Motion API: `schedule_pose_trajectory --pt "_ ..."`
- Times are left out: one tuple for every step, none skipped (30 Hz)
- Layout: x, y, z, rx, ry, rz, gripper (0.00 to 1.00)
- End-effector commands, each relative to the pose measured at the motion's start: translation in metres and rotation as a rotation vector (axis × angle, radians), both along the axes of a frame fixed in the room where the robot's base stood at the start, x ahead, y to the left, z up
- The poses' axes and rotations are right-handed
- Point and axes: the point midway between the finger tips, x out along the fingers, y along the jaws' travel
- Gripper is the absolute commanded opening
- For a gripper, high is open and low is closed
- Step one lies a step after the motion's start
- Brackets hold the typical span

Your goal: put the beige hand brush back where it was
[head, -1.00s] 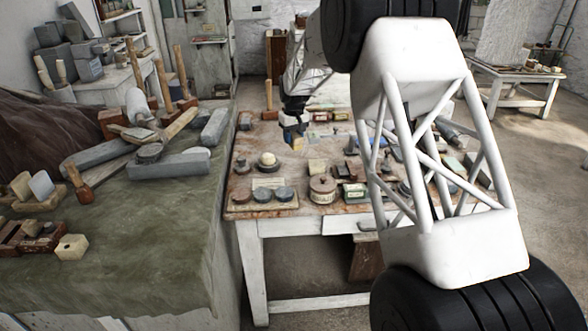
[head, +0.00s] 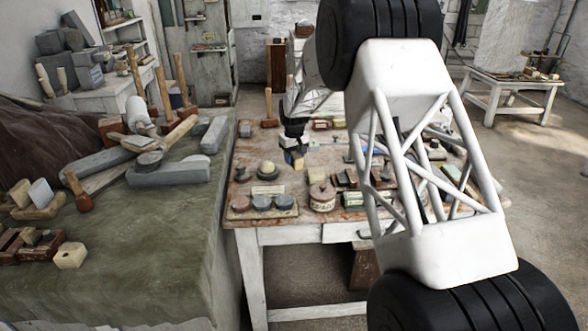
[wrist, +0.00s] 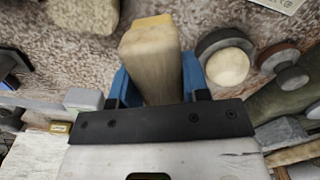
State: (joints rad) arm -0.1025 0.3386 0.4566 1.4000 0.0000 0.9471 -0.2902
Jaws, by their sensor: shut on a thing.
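My gripper (head: 293,152) is over the far left part of the worktable (head: 340,228). In the wrist view its blue fingers (wrist: 155,78) are shut on the beige hand brush (wrist: 152,58), one finger on each side. The brush is a pale block with a yellowish far end. In the head view only a small beige-yellow part of the brush (head: 297,161) shows below the fingers. I cannot tell whether it touches the tabletop.
A dark round piece with a cream ball (head: 267,168) stands close left of the gripper; it also shows in the wrist view (wrist: 228,67). A tray of round tins (head: 262,214) and a lidded pot (head: 322,196) are nearer the front. Small blocks and tools crowd the right.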

Motion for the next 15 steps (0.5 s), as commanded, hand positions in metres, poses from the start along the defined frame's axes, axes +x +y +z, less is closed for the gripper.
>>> schedule_pose_trajectory --pt "0.000 0.000 -0.001 0.000 -0.001 0.000 0.17" --pt "0.000 0.000 -0.001 0.000 -0.001 0.000 0.17" --pt "0.000 0.000 -0.001 0.000 -0.001 0.000 0.17" --pt "0.000 0.000 -0.001 0.000 -0.001 0.000 0.17" --pt "0.000 0.000 0.000 0.000 -0.001 0.000 0.17" --pt "0.000 0.000 0.000 0.000 -0.001 0.000 0.17" --pt "0.000 0.000 0.000 0.000 -0.001 0.000 0.17" --pt "0.000 0.000 0.000 0.000 -0.001 0.000 0.17" --pt "0.000 0.000 -0.001 0.000 -0.001 0.000 0.17" --pt "0.000 0.000 -0.001 0.000 -0.001 0.000 0.17" --pt "0.000 0.000 -0.003 0.000 -0.001 0.000 0.17" --pt "0.000 0.000 -0.005 0.000 0.000 0.000 0.17" --pt "0.000 0.000 -0.007 0.000 0.000 0.000 0.17" --pt "0.000 0.000 -0.010 0.000 0.000 0.000 0.17" --pt "0.000 0.000 -0.014 0.000 0.001 0.000 0.17"
